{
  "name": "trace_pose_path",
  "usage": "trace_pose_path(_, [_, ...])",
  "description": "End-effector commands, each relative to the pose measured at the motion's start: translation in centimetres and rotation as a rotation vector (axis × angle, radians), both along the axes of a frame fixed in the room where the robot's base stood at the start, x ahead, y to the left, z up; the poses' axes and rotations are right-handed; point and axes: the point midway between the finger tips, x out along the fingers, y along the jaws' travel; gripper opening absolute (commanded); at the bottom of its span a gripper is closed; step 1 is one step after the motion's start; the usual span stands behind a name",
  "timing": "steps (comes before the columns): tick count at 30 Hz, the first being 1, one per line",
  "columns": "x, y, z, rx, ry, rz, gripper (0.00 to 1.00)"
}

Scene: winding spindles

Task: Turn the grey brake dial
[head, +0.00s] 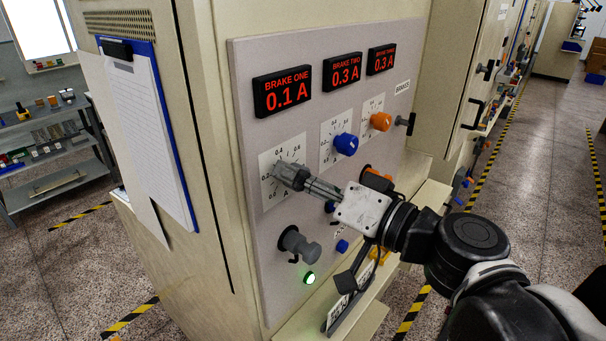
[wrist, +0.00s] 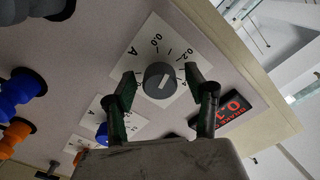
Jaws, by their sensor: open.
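The grey brake dial (wrist: 159,82) is a round knob with a white pointer line, on a white scale plate (head: 268,163). In the wrist view it sits between the two fingers of my gripper (wrist: 162,88), which is open with one finger on each side. I cannot tell whether the fingers touch it. In the head view my gripper (head: 303,181) reaches to the dial from the right and mostly hides it. The BRAKE ONE display (head: 283,92) above reads 0.1 A.
A blue dial (head: 346,145) and an orange dial (head: 381,121) stand to the right, with displays reading 0.3 A. Below are a grey knob (head: 299,243) and a lit green button (head: 309,278). A clipboard (head: 150,120) hangs on the cabinet's left side.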

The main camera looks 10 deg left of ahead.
Motion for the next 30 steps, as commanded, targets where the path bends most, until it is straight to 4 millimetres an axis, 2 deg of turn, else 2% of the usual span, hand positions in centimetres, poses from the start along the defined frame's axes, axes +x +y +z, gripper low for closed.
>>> trace_pose_path(7, [0.02,0.02,-0.01,0.0,0.0,0.0,0.5])
trace_pose_path(17, [0.03,0.01,-0.01,0.0,0.0,0.0,0.06])
trace_pose_path(30, [0.02,0.01,-0.01,0.054,0.083,0.0,0.06])
